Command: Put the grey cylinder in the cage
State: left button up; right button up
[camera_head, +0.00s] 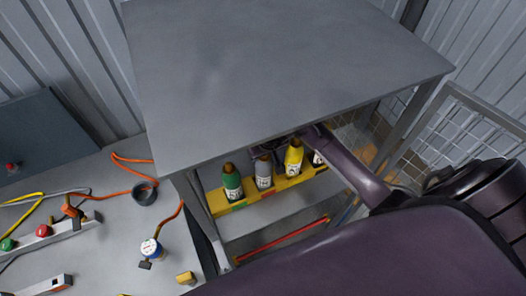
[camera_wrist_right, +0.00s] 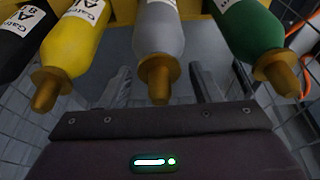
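The grey cylinder (camera_head: 264,172) stands in a row with other cylinders at a yellow rack (camera_head: 233,203), under the grey roof of the metal cage (camera_head: 280,70). In the right wrist view the grey cylinder (camera_wrist_right: 159,32) has a brass neck and a white label. My right gripper (camera_wrist_right: 163,85) is open, with one dark finger on each side of the grey cylinder's neck and visible gaps between. In the head view its fingers are hidden by the roof and arm. My left gripper is not in view.
A green cylinder (camera_head: 232,182) and a yellow cylinder (camera_head: 294,157) flank the grey one closely. A mesh panel (camera_head: 462,130) stands at the right. A grey bench (camera_head: 110,215) at left holds hoses, a dark cup (camera_head: 144,194) and small fittings.

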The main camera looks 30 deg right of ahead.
jog(key=shift+w, duration=0.15)
jog(key=shift+v, duration=2.7)
jog(key=shift+a+r, duration=0.2)
jog(key=shift+r, duration=0.4)
jog(key=shift+d+r, duration=0.1)
jog(key=shift+r, duration=0.25)
jog(key=shift+s+d, duration=0.1)
jog(key=shift+s, duration=0.25)
jog(key=shift+s, duration=0.1)
